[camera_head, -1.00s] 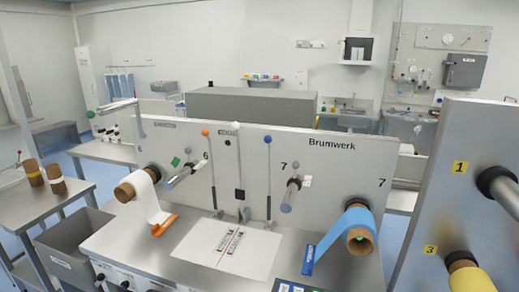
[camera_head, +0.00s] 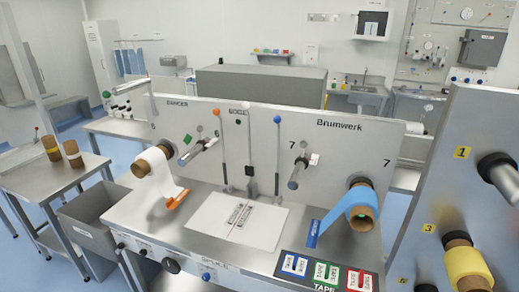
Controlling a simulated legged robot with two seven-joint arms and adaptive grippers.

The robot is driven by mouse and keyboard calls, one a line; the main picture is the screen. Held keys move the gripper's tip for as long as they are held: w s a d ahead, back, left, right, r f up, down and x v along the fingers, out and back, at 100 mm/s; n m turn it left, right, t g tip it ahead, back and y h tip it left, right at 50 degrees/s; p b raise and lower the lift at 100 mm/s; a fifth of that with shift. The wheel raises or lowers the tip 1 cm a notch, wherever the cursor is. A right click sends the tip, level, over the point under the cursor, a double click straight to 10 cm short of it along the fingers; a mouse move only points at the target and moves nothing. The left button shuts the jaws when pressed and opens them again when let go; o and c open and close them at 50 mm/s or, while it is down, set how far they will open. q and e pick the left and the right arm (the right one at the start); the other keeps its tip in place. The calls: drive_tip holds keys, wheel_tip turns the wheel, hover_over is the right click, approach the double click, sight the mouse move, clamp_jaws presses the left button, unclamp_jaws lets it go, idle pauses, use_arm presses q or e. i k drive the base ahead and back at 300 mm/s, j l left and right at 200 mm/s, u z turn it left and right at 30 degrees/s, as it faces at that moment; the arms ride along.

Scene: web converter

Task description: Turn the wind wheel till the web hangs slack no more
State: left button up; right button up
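A converter machine with a grey upright panel (camera_head: 330,155) marked "Brumwerk" stands in front of me. At its left, a white web (camera_head: 169,183) hangs from a roll on a brown core, with an orange piece (camera_head: 178,199) at its end. At its right, a blue web (camera_head: 335,217) slants down from a blue roll (camera_head: 361,196) to a blue tab. On the front edge are a large black knob (camera_head: 171,265), a blue knob (camera_head: 207,277) and smaller black ones. I cannot tell which part is the wind wheel. Neither gripper is in view.
A white splice sheet (camera_head: 210,222) lies on the machine's table. A tape panel (camera_head: 300,265) with blue, green and red pads is at the front right. A grey bin (camera_head: 85,225) and side table (camera_head: 45,190) stand left. A tall panel (camera_head: 430,190) with rolls stands close at right.

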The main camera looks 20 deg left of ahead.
sight(171, 266)
drive_tip(key=j+u, duration=0.15)
drive_tip(key=u, duration=1.2)
